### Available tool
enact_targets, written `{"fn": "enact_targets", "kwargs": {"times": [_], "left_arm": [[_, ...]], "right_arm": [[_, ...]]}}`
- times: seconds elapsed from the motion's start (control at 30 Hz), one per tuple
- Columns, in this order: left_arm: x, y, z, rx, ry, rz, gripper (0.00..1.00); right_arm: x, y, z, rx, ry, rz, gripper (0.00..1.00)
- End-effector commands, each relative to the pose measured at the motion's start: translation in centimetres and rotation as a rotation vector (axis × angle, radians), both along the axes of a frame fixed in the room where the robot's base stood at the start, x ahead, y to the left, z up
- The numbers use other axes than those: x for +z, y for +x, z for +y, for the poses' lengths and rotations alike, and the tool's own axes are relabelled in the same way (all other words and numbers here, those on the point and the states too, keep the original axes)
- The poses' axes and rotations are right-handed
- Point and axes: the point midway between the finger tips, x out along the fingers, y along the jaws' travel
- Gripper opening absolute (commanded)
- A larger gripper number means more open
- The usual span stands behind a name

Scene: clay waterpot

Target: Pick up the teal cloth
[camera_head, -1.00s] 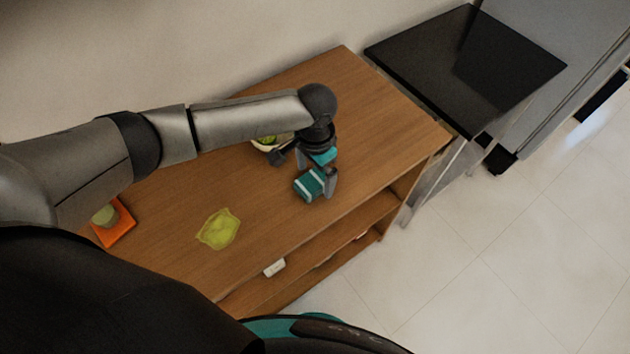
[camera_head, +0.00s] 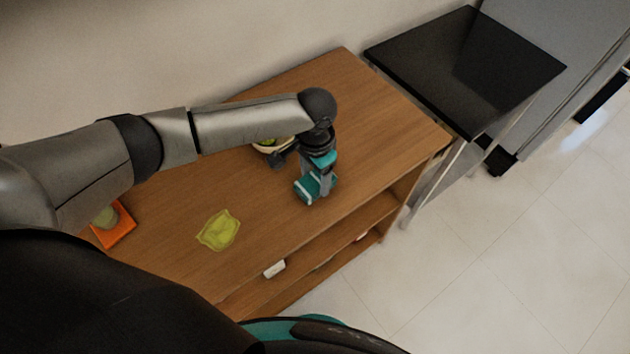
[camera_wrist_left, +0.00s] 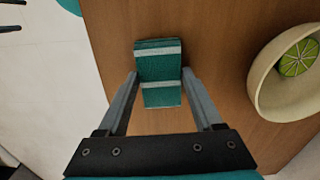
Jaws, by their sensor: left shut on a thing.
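The teal cloth (camera_head: 304,191), folded and with white stripes, is at the wooden table near its front edge. In the left wrist view the teal cloth (camera_wrist_left: 160,95) sits between both fingers. My left gripper (camera_head: 317,186) points down and is shut on the cloth; its fingertips (camera_wrist_left: 160,72) press on the cloth's two sides. I cannot tell whether the cloth is clear of the tabletop. My right gripper cannot be made out.
A pale bowl (camera_wrist_left: 258,95) with a lime slice (camera_wrist_left: 298,58) stands close beside the gripper. A yellow-green flat piece (camera_head: 219,230) lies on the table (camera_head: 270,215). An orange square (camera_head: 119,228) with a green item is at left. A black-topped table (camera_head: 465,70) stands behind right.

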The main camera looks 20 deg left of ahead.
Motion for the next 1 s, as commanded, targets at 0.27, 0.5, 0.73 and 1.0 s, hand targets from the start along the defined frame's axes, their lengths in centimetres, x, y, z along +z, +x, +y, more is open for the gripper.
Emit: {"fn": "enact_targets", "kwargs": {"times": [0.27, 0.5, 0.73, 1.0], "left_arm": [[0.1, 0.0, 0.0, 0.000, 0.000, 0.000, 0.14], [1.5, 0.1, 0.0, 0.000, -0.002, -0.002, 0.14], [6.4, 0.1, 0.0, -0.001, -0.002, -0.005, 0.14], [14.4, 0.2, 0.0, -0.001, -0.002, -0.006, 0.14]], "right_arm": [[0.0, 0.0, 0.1, 0.001, 0.001, -0.001, 1.00], [0.4, 0.1, 0.1, 0.001, 0.001, -0.001, 1.00], [1.4, 0.1, 0.1, 0.001, 0.001, -0.001, 1.00], [2.6, 0.1, 0.1, 0.001, 0.001, -0.001, 1.00]]}}
